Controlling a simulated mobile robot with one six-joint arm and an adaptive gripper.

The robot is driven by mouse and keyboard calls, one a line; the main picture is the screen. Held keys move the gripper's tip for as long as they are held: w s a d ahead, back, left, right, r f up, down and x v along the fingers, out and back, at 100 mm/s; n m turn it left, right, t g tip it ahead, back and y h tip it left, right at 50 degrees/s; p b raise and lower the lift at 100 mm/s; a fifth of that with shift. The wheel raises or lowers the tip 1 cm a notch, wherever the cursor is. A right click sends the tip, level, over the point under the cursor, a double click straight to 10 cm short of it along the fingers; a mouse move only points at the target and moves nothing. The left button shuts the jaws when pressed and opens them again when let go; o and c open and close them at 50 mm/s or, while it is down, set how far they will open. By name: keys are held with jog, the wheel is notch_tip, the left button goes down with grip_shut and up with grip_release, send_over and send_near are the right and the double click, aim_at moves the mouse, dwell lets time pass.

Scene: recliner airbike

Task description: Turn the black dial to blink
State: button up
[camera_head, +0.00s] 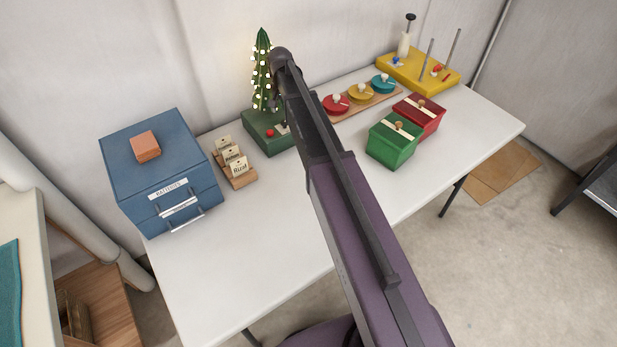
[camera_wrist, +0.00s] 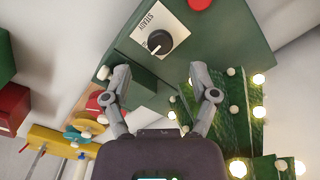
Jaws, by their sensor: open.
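The black dial (camera_wrist: 160,42) sits on a white label plate (camera_wrist: 157,22) on the green base (camera_wrist: 215,35) of a small lit tree. The plate reads "STEADY" near its edge; other wording is cut off or hidden. A pale mark on the dial points toward the lower left of the wrist view. My gripper (camera_wrist: 160,71) is open and empty, its fingers spread below the dial in the picture and apart from it. In the head view the tree (camera_head: 262,62) and its green base (camera_head: 262,140) show, but my arm hides the dial and gripper.
A red button (camera_wrist: 200,4) is close to the dial. Wooden card holders (camera_head: 240,180) and a blue drawer box (camera_head: 150,165) stand left. Right are colored discs on a board (camera_head: 362,105), a green box (camera_head: 390,150) and a red box (camera_head: 425,120). The front table is clear.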

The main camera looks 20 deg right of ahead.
aim_at(285, 122)
jog(key=shift+r+p, duration=3.8)
jog(key=shift+r, duration=0.3)
jog(key=s+f+n+b, duration=0.1)
jog(key=s+f+b, duration=0.2)
jog(key=s, duration=0.7)
jog(key=s+f+n+b, duration=0.2)
jog(key=s+f+b, duration=0.2)
jog(key=s, duration=0.6)
jog(key=s+f+n+b, duration=0.2)
jog(key=s+f+b, duration=0.2)
jog(key=s, duration=0.6)
jog(key=shift+a+f, duration=0.15)
jog(key=shift+s, duration=0.1)
notch_tip(285, 122, up, 4)
jog(key=p, duration=0.4)
jog(key=shift+r, duration=0.25)
